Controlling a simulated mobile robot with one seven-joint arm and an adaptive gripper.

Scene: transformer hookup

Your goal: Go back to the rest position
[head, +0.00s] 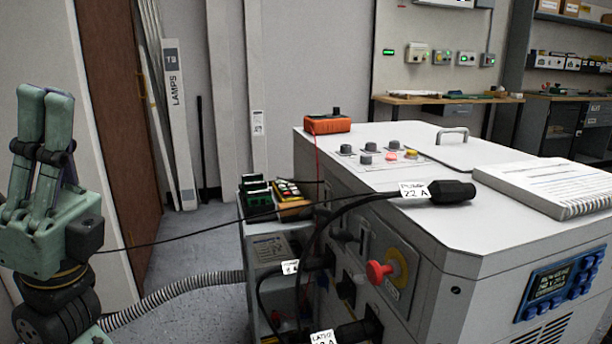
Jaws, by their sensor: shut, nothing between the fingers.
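My gripper (45,98) is at the left edge of the head view, raised upright with its two green fingers together and pointing up. Nothing is between the fingers. It is well apart from the white transformer cabinet (480,240). A black cable plug labelled "PUMP 22 A" (452,191) lies on the cabinet top near its front edge. Below, other labelled cables run to the cabinet's side, one with a "LATHE" label (323,338) at the bottom edge. A red knob (377,271) sits on the side panel.
A small side cart (268,245) holds green boxes. A workbench (450,99) stands behind.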

